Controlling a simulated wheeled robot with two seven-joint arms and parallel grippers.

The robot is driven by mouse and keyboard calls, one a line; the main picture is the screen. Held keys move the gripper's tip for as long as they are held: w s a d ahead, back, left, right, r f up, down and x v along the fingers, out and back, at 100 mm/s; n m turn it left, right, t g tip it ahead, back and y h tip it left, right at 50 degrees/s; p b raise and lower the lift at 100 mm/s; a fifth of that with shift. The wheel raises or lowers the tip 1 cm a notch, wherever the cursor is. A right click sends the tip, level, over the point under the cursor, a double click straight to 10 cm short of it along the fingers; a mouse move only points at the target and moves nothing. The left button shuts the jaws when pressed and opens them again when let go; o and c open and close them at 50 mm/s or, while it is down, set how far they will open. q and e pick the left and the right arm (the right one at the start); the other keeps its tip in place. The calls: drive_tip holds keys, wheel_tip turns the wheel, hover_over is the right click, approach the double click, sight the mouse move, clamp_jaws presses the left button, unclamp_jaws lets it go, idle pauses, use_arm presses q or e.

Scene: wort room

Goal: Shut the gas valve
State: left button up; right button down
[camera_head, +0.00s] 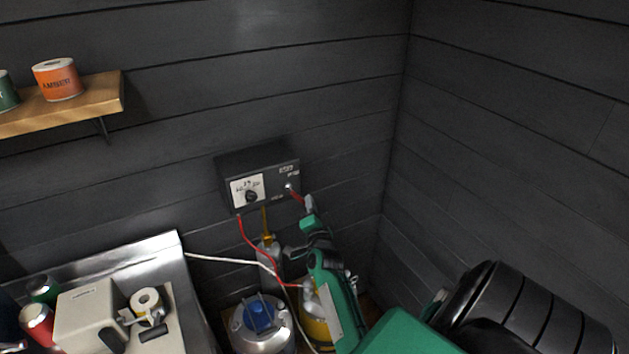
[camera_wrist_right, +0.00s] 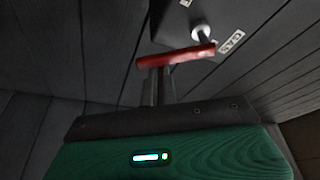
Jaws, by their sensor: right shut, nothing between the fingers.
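A dark control box (camera_head: 228,166) with a white dial plate hangs on the wall. The gas valve's red lever (camera_head: 297,196) is at the right end of its front. In the right wrist view the red lever (camera_wrist_right: 185,56) lies across the picture, slightly tilted, with a pale pivot (camera_wrist_right: 201,33) at its right part and a GAS label (camera_wrist_right: 231,42) beside it. My right gripper (camera_head: 308,204) is shut and empty, its fingertips (camera_wrist_right: 155,68) right at the lever's left part; I cannot tell whether they touch. The lever partly hides the tips. My left gripper is out of view.
A red hose (camera_head: 245,238) and a white cord (camera_head: 222,258) run below the box. A metal vessel with a blue lid (camera_head: 260,314) stands beneath. A steel counter (camera_head: 165,256) with a white device (camera_head: 88,316) is at left. A wooden shelf (camera_head: 108,93) holds tins.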

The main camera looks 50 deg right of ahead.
drive_tip(key=shift+w+a+f+m+g+p, duration=0.25)
drive_tip(key=shift+a+f+m, duration=0.2)
drive_tip(key=shift+a+m, duration=0.25)
drive_tip(key=shift+w+a+f+m+g+p, duration=0.1)
drive_tip(key=shift+w+a+f+m+g, duration=0.25)
drive_tip(key=shift+a+m, duration=0.35)
drive_tip(key=shift+s+a+f, duration=0.1)
drive_tip(key=shift+f, duration=0.05)
